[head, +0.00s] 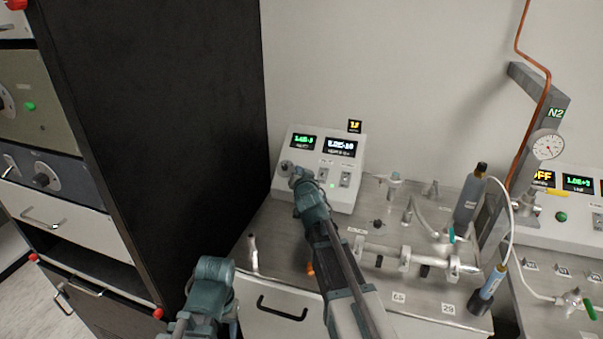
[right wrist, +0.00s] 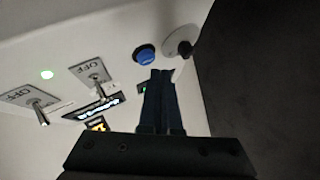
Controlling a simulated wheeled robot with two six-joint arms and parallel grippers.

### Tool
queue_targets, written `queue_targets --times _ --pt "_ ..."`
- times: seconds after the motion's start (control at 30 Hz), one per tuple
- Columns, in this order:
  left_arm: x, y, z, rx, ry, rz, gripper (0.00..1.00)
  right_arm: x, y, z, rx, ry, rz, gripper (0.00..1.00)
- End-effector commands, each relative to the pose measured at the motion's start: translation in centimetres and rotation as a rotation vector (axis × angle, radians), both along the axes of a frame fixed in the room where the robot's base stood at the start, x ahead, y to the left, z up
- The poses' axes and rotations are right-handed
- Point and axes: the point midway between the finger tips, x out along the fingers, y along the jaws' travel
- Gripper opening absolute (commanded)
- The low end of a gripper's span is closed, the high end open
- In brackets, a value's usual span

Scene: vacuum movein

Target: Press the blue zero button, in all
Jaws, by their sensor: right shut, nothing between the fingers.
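The blue zero button (right wrist: 145,54) is a round blue cap in a dark ring on the white instrument box (head: 352,188). In the right wrist view it sits just beyond my right gripper's fingertips (right wrist: 161,73), slightly to their left. I cannot tell whether they touch it. My right gripper is shut and empty. In the head view the right gripper (head: 293,172) is at the front left of the box and hides the button. A teal part of my left arm shows at the lower left, but its gripper is not seen.
A grey knob (right wrist: 182,48) is close beside the button. Two OFF toggle switches (right wrist: 95,78) and a lit green lamp (right wrist: 47,74) share the panel. A black cabinet side (head: 160,120) stands to the left. Tubes and fittings (head: 405,258) fill the metal bench top.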

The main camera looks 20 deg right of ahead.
Motion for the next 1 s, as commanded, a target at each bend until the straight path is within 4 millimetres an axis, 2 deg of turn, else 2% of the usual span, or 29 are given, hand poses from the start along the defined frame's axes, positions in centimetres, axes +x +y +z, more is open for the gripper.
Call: queue_targets --times 1.0 --pt "0.0 0.01 -0.69 0.0 0.0 0.0 0.5 0.44 -0.31 -0.69 -0.001 0.0 0.0 0.0"
